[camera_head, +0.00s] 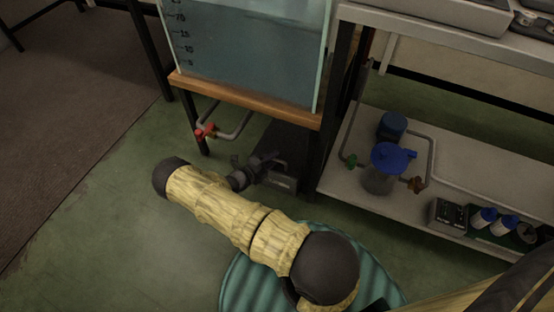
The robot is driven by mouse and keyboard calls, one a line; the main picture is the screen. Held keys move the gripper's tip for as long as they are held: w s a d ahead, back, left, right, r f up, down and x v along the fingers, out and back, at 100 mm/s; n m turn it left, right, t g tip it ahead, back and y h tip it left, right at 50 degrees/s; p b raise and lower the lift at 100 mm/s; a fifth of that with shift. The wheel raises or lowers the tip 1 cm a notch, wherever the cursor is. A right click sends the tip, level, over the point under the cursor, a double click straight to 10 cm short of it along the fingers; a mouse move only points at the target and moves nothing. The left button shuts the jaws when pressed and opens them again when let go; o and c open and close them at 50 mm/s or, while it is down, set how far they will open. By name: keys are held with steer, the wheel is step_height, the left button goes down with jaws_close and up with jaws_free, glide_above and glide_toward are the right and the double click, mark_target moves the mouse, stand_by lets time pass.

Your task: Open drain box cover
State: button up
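A dark box (290,147), which looks like the drain box, sits on the floor under the tank's wooden shelf. Its top is a dark flat surface, and a lighter grey part shows low on its front. I cannot tell its cover's edges or whether it is shut. My yellow-sleeved arm crosses in front, with black joints at both ends. Dark grey parts (242,178) show between the arm and the box. They may be my gripper or a fitting on the box; I cannot tell which. No fingertips can be made out clearly.
A water tank (250,50) stands on a wooden shelf (245,98), with a red-valved pipe (205,132) below. At right, a low shelf (345,185) holds a blue-lidded container (380,175), pipes and small devices. A teal ribbed round object (240,285) lies under my arm. Green floor is clear at left.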

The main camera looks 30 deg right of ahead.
steer(key=shift+b+x, duration=0.35)
steer(key=shift+x, duration=1.1)
jaws_close()
steer(key=shift+s+a, duration=0.1)
steer(key=shift+a, duration=0.05)
